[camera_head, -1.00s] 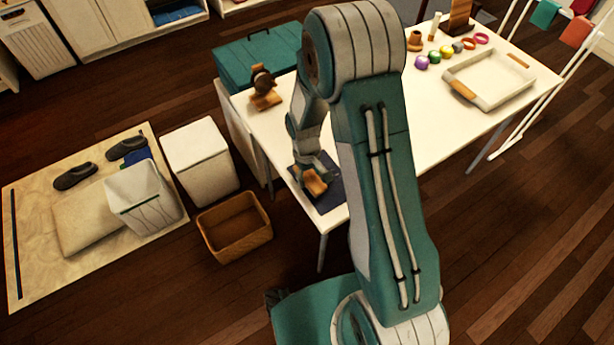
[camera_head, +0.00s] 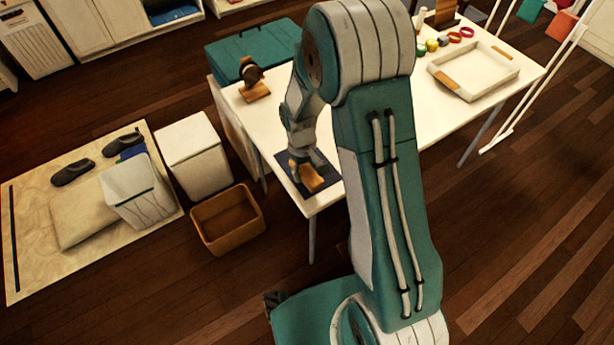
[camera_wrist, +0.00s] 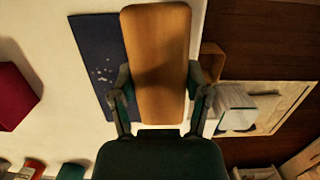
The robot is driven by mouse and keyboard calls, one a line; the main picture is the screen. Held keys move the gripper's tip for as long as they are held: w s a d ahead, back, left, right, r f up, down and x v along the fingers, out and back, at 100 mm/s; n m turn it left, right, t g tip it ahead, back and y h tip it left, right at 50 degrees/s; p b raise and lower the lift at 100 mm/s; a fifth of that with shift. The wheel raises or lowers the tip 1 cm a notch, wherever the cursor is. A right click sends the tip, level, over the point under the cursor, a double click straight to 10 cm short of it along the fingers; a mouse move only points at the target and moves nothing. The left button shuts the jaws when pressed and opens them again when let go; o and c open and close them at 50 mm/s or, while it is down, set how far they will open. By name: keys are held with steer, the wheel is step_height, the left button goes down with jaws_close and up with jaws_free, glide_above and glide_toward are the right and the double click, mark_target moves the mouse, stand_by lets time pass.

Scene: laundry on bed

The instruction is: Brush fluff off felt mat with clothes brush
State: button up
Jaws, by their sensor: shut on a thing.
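My gripper (camera_head: 306,164) is shut on the clothes brush (camera_head: 313,179), which has a tan wooden back. The brush is over the dark blue felt mat (camera_head: 283,159) near the table's front corner; its bristles are hidden, so I cannot tell whether they touch. In the wrist view the brush (camera_wrist: 156,65) stands between my two fingers (camera_wrist: 160,92) and covers the mat's right part. White fluff (camera_wrist: 103,76) lies in a small patch on the mat (camera_wrist: 93,45), left of the brush. Any fluff under the brush is hidden.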

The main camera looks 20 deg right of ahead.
steer(key=r, duration=0.2)
steer(key=shift+a+r, duration=0.3)
steer(key=shift+a, duration=0.05)
steer(key=shift+d+r, duration=0.2)
steer(key=shift+r, duration=0.35)
steer(key=shift+d+r, duration=0.15)
steer(key=shift+r, duration=0.4)
steer(key=shift+a, duration=0.25)
steer(key=shift+d, duration=0.15)
